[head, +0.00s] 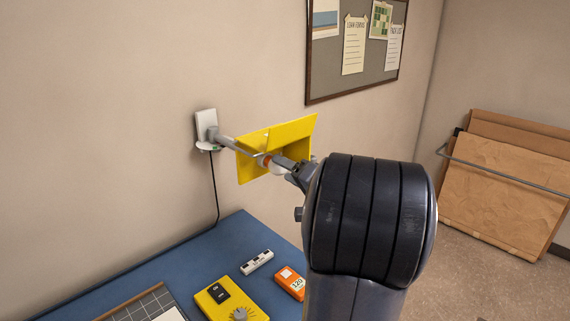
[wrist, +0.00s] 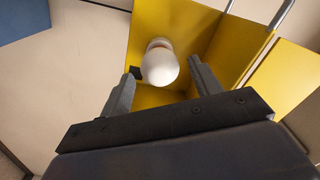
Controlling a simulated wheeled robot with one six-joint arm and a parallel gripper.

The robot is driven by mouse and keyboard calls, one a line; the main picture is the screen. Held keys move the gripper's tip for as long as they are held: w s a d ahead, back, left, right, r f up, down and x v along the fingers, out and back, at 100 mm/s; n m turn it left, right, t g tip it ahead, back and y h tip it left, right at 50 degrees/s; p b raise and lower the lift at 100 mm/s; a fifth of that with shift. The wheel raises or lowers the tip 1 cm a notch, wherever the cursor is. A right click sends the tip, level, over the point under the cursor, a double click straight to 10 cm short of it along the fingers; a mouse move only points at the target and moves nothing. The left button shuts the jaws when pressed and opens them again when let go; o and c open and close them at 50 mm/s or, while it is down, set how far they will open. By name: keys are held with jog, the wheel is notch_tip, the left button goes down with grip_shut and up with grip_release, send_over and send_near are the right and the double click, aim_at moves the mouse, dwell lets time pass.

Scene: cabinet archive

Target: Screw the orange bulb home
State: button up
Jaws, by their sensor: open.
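The bulb (wrist: 160,68) is a whitish globe inside the yellow shade (wrist: 140,30), with a faint orange-pink band behind it. In the head view an orange collar (head: 263,159) shows at the end of a grey arm, with the pale bulb (head: 277,168) beside it, partly hidden by my gripper. My gripper (wrist: 163,72) is open, with one finger on each side of the globe in the wrist view. I see a gap on either side; how deep the fingers reach around it I cannot tell. How far the bulb is seated is hidden.
The grey arm (head: 238,147) runs from a white wall plate (head: 206,123) to the yellow shade. Below is a blue table (head: 225,257) with a yellow device (head: 225,302) and an orange box (head: 290,282). A pinboard (head: 340,75) hangs above.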

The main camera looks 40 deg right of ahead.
jog(key=shift+w+b, duration=0.2)
jog(key=shift+b, duration=0.1)
jog(key=shift+w+b, duration=0.3)
jog(key=shift+b, duration=0.3)
jog(key=c, duration=0.9)
jog(key=shift+o, duration=0.2)
